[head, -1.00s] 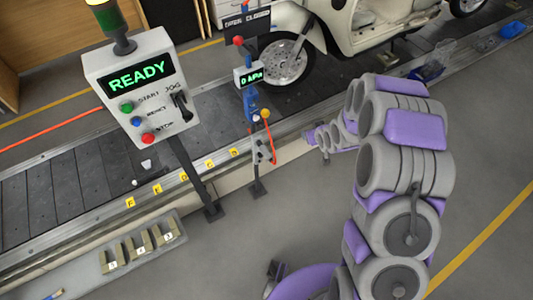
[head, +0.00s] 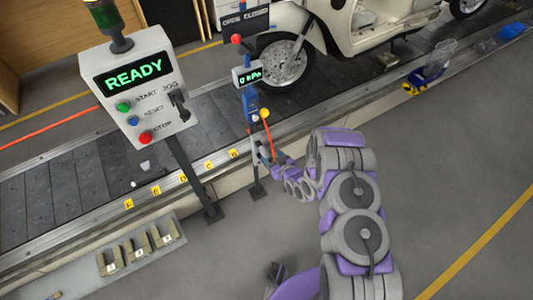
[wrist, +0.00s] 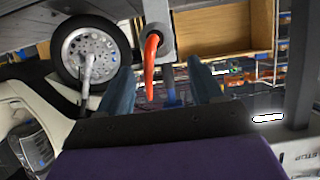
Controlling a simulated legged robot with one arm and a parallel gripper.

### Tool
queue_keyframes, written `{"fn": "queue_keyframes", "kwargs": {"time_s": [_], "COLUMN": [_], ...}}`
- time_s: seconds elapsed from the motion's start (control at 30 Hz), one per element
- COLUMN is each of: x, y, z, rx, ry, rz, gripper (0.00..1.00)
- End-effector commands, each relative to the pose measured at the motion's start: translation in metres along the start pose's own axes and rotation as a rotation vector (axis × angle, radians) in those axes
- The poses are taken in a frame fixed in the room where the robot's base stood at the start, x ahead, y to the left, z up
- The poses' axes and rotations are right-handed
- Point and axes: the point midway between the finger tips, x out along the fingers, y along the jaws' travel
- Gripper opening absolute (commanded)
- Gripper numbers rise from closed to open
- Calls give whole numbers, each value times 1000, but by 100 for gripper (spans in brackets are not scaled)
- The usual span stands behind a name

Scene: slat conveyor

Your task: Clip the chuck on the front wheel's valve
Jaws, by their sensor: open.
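The scooter's front wheel (head: 283,64) stands on the conveyor behind the gauge post. It also shows at upper left in the wrist view (wrist: 68,45). Its valve is too small to make out. The air post carries a display reading 0 kPa (head: 248,76), a blue body (head: 251,104) and a yellow knob. An orange-red hose (head: 268,137) hangs from it; in the wrist view the hose (wrist: 151,62) hangs between my fingers. I cannot clearly make out the chuck near it. My gripper (wrist: 163,88) is open beside the post, its fingers apart on either side of the hose.
A control box reading READY (head: 136,88) stands on a post at left. The slat conveyor (head: 60,190) runs behind it, with yellow lettered tags on its edge. Numbered blocks (head: 137,249) lie on a front ledge. A clear bin (head: 440,57) sits at upper right. The floor at right is free.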

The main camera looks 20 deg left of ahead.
Motion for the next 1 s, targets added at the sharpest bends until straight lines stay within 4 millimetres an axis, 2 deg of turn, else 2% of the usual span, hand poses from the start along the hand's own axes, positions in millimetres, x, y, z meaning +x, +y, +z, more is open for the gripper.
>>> {"fn": "queue_keyframes", "kwargs": {"time_s": [0.2,0.37,0.8,1.0], "x": [2,11,68,85], "y": [0,1,0,1], "z": [0,0,0,-1], "rx": [-1,-1,-4,-2], "ry": [0,3,1,2], "rz": [0,-1,-1,0], "gripper": [66,66,66,66]}}
